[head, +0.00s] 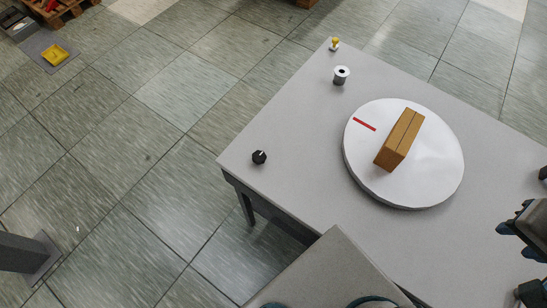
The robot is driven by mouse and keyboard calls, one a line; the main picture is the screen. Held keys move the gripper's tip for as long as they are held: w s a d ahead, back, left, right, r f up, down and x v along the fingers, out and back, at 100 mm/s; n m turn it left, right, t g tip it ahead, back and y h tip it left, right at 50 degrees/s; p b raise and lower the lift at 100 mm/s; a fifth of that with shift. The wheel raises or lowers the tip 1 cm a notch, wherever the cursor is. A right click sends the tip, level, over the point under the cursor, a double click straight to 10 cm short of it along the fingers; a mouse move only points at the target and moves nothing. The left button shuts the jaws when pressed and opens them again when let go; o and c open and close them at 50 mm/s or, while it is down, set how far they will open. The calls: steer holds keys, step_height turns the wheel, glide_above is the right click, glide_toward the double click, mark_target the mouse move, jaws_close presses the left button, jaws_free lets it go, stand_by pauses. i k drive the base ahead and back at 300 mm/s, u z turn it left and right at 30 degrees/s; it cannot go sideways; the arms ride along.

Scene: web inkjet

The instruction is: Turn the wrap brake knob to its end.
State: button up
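A small black knob (259,157) with a white pointer mark sits on the grey table (290,135) near its left corner in the head view. It looks like the brake knob; no label is readable. The mark points up and slightly right in the picture. My gripper (516,242) is at the right edge, partly cut off by the frame. It is far to the right of the knob and does not touch it. Its fingers are dark, and how far apart they are is unclear.
A white round turntable (435,175) with a red mark (364,124) carries a brown box (399,139). A metal spool (341,75) and a small yellow-topped piece (334,44) stand near the far corner. A small dark object (543,173) is at the right edge. Table around the knob is clear.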

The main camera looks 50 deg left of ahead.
mark_target(259, 156)
steer(key=u, duration=2.4)
